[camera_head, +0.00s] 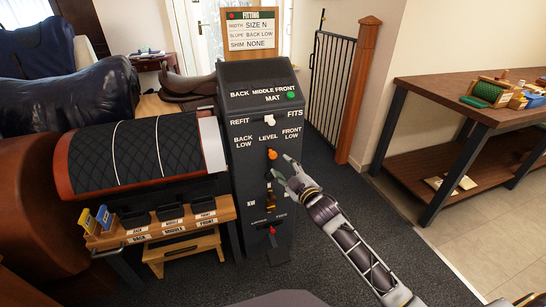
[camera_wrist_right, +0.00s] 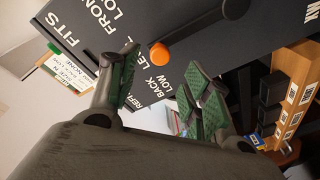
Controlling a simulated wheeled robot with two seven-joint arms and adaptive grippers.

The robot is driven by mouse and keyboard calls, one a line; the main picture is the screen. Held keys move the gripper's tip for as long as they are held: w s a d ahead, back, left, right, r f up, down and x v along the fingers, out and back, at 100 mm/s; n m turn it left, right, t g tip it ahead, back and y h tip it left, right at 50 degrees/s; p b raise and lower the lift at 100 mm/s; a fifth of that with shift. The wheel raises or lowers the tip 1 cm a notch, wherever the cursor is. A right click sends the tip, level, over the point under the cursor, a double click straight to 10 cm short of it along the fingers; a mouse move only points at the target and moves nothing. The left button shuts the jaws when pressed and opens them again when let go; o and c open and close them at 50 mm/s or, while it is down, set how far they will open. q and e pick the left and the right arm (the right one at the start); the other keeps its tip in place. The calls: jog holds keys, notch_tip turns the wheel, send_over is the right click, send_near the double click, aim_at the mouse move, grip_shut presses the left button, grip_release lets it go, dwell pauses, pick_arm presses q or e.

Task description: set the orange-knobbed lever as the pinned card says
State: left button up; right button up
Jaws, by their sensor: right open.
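The orange-knobbed lever (camera_head: 272,154) is on the front of the dark fitting post (camera_head: 262,190), with its knob just below the word LEVEL, between BACK LOW and FRONT LOW. The knob shows in the right wrist view (camera_wrist_right: 159,54), beyond my fingers. My right gripper (camera_head: 284,170) is open and empty, just below and right of the knob in the head view; I see no contact. Its green-padded fingers stand apart in the right wrist view (camera_wrist_right: 165,98). The pinned card (camera_head: 252,34) reads width SIZE N, slope BACK LOW, shim NONE. My left gripper is not in view.
A white REFIT/FITS knob (camera_head: 269,119) sits above the lever, and a red-ended control (camera_head: 272,231) sits low on the post. A quilted saddle form (camera_head: 135,152) and a wooden rack (camera_head: 165,229) with bins stand left. Floor right of the post is clear up to the workbench (camera_head: 470,95).

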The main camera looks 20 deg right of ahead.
aim_at(274, 156)
jog(key=shift+w+a+b, duration=0.2)
jog(key=shift+w, duration=0.75)
jog(key=shift+w+a+b, duration=0.15)
jog(key=shift+w, duration=0.75)
jog(key=shift+w+a+b, duration=0.2)
jog(key=shift+w, duration=0.7)
jog(key=shift+w+a+b, duration=0.2)
jog(key=shift+w, duration=0.7)
jog(key=shift+w+a, duration=0.1)
jog(key=shift+w, duration=0.6)
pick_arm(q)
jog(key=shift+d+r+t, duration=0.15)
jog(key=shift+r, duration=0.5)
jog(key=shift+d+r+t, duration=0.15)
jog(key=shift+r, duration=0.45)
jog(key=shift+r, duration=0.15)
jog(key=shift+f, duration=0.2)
pick_arm(e)
grip_shut()
